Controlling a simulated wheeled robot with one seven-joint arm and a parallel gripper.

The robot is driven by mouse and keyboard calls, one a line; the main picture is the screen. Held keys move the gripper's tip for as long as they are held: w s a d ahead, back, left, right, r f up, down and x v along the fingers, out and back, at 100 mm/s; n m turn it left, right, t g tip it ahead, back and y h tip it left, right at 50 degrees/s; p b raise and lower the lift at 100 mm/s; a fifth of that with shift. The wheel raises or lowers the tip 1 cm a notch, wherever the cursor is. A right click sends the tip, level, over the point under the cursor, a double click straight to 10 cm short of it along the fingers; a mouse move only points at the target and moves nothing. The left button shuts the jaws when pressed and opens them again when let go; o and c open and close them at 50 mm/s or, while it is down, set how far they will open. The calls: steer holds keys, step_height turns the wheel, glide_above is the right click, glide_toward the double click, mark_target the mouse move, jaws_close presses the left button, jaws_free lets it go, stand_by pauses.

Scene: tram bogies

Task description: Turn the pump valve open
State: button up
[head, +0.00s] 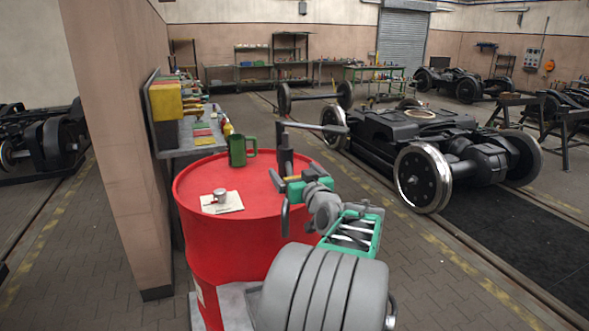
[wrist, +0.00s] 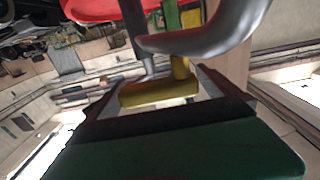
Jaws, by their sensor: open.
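The drum pump (head: 285,157) stands upright on the red drum (head: 245,215), with a grey arm reaching right from its top. In the wrist view, a curved grey pipe (wrist: 215,35) crosses close in front of my gripper. A yellow lever-like part (wrist: 160,92), seemingly the pump valve, lies between my jaws. My gripper (head: 279,181) is beside the pump, low over the drum top; it also shows in the wrist view (wrist: 172,84). Its jaws are open around the yellow part. I cannot tell whether they touch it. In the head view my gripper hides this part.
A green mug (head: 240,151) and a small metal cup (head: 220,195) on a paper stand on the drum. A shelf with yellow boxes (head: 166,101) is at the left by a wall post (head: 118,130). A bogie (head: 420,140) stands behind at the right.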

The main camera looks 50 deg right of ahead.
steer(key=shift+c, duration=0.6)
steer(key=c, duration=1.9)
steer(key=shift+c, duration=0.4)
